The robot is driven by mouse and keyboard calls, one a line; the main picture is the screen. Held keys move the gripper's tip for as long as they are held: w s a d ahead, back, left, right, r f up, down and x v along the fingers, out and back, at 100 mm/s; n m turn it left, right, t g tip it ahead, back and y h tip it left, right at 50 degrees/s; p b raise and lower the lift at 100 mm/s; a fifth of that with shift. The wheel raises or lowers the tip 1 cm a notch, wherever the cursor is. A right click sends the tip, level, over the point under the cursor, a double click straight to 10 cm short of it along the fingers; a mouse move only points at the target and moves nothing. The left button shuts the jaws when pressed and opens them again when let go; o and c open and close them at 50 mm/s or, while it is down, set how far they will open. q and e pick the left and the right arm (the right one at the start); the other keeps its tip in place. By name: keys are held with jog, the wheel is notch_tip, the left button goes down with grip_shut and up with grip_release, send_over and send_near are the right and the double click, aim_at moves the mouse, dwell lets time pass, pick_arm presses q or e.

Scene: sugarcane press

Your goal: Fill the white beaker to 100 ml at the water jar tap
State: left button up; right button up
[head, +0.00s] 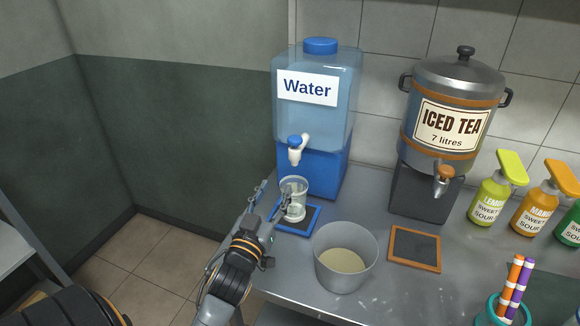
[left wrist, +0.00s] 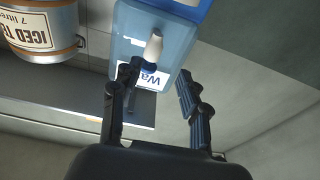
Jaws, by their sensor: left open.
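The water jar (head: 318,120) is a clear blue tank with a "Water" label on a blue stand. Its white tap with a blue knob (head: 296,145) also shows in the left wrist view (left wrist: 153,47). A pale translucent beaker (head: 296,205) stands upright below the tap on a blue-framed dark mat (head: 305,227). I cannot read its level. My left gripper (head: 273,192) is open and empty, at the beaker's left, with one finger overlapping the beaker in the head view. Contact cannot be told. My open fingers also show in the left wrist view (left wrist: 158,82). My right gripper is out of view.
A grey bucket (head: 332,282) with pale contents stands just in front of the mat. The iced tea urn (head: 450,110), a wood-framed slate (head: 415,249), pump bottles (head: 491,203) and a cup of straws (head: 492,318) stand to the right. The counter's left edge is close to my arm.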

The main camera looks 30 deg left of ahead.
pick_arm(q)
jog(key=r, duration=0.3)
jog(key=r+t+p, duration=0.1)
jog(key=r, duration=0.2)
jog(key=r+t, duration=0.1)
jog(key=r, duration=0.2)
jog(key=shift+s+y, duration=0.3)
grip_shut()
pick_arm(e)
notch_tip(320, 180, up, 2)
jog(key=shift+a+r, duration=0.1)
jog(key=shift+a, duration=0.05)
pick_arm(q)
notch_tip(320, 180, up, 4)
jog(key=p, duration=0.4)
send_over(295, 143)
jog(key=s+a, duration=0.1)
jog(key=s, duration=0.1)
jog(key=shift+f+b, duration=0.6)
jog(key=shift+f, duration=1.6)
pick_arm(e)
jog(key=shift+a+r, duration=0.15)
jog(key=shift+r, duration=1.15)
